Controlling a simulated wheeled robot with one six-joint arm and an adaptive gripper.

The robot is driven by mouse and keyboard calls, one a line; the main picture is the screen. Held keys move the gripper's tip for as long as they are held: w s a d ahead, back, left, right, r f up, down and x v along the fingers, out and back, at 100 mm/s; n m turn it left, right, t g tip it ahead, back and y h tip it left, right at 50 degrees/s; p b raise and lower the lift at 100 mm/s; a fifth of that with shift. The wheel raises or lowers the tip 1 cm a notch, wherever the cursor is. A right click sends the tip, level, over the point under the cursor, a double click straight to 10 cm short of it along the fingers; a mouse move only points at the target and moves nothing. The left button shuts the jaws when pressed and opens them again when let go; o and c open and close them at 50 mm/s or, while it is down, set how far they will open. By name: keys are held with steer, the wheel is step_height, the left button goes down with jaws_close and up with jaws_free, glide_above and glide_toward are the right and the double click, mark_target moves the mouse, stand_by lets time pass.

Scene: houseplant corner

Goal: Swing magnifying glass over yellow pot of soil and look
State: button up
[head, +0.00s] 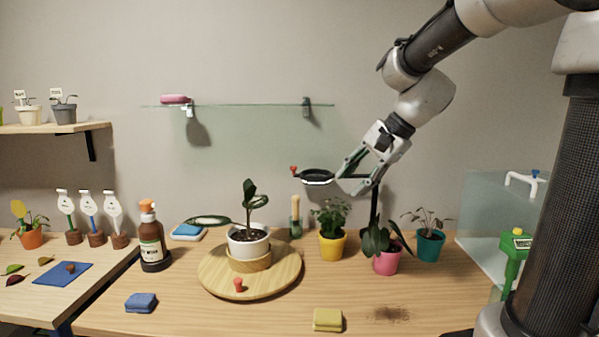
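The magnifying glass (318,177) has a round black rim and hangs level in the air, with a thin dark arm running right from it and a red knob (294,170) at its left. The yellow pot (332,246) stands upright on the table with a leafy green plant in it; its soil is hidden by leaves. The rim is above this pot, slightly to its left. My gripper (351,181) points down-left at the dark arm just right of the rim. Its fingertips look apart, with the arm passing by or between them; contact is unclear.
A pink pot (386,262) with a tall plant and a teal pot (430,247) stand to the right. A white pot (248,243) is on a round wooden board (214,280). A glass shelf (250,105) is behind. A yellow sponge (328,320) lies in front.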

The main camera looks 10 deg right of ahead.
steer(key=w+a+m+t+y, duration=0.1)
steer(key=w+a+m+y, duration=0.15)
steer(key=w+m, duration=0.7)
steer(key=m+t+y, duration=0.2)
steer(key=m+y, duration=0.1)
steer(key=m, duration=0.1)
glide_toward(297, 175)
steer(key=shift+w+a+r, duration=0.2)
steer(key=shift+a+r, duration=0.25)
steer(key=shift+r, duration=0.1)
steer(key=shift+w+a+r, duration=0.2)
steer(key=shift+a+r, duration=0.3)
steer(key=shift+r, duration=0.05)
steer(key=shift+w+a+f+m+t, duration=0.1)
steer(key=shift+w+a+m+t, duration=0.1)
steer(key=shift+w+m+t, duration=0.15)
steer(key=x, duration=0.7)
jaws_close()
